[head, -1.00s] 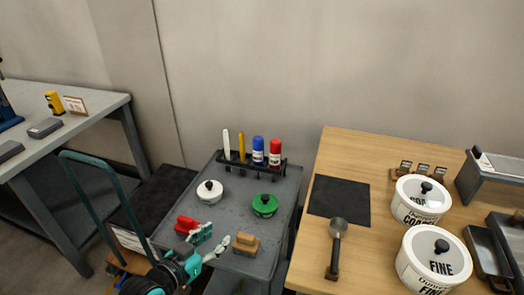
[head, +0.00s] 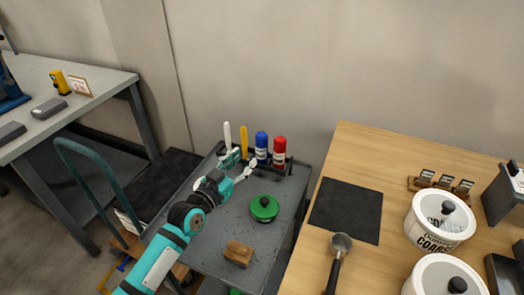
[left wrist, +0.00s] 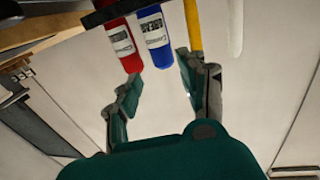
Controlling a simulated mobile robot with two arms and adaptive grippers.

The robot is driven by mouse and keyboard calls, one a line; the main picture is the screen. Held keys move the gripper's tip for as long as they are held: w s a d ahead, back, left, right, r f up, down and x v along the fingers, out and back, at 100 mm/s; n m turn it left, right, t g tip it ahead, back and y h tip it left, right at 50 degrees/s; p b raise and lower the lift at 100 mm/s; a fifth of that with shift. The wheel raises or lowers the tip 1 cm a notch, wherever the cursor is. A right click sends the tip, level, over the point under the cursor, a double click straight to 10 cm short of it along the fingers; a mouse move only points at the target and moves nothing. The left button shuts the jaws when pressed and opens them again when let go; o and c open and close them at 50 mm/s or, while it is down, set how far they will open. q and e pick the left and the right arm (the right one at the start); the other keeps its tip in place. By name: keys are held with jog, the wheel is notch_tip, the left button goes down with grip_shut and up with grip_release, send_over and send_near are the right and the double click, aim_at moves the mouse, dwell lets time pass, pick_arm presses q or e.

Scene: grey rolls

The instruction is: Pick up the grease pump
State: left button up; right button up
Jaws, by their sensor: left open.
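A rack (head: 290,165) on the grey cart holds a blue cylinder (head: 262,147), a red cylinder (head: 280,150), a yellow stick (head: 244,140) and a white stick (head: 227,134). The label on the blue cylinder (left wrist: 154,38) has large dark letters that seem to read GREASE; it is likely the grease pump. My left gripper (head: 241,165) is open in front of the rack. In the left wrist view its fingers (left wrist: 158,78) spread on either side of the blue cylinder's line, with the red cylinder (left wrist: 121,44) beside it. I cannot tell whether they touch anything. My right gripper is not in view.
A green lidded pot (head: 264,208) and a wooden-topped block (head: 238,254) stand on the cart (head: 215,262). A wooden table (head: 375,165) with white canisters is at the right, a grey bench (head: 100,78) at the left.

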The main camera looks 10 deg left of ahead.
aim_at(258, 144)
pick_arm(q)
jog(key=x, duration=0.3)
jog(key=shift+w, duration=0.15)
jog(key=shift+w+d, duration=0.25)
jog(key=shift+w, duration=0.25)
jog(key=x, duration=0.4)
jog(key=shift+w+f, duration=0.15)
jog(key=shift+w+d, duration=0.15)
jog(key=shift+w, duration=0.3)
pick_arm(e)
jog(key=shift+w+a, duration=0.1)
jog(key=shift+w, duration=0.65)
pick_arm(q)
jog(key=shift+s, duration=0.1)
jog(key=c, duration=0.8)
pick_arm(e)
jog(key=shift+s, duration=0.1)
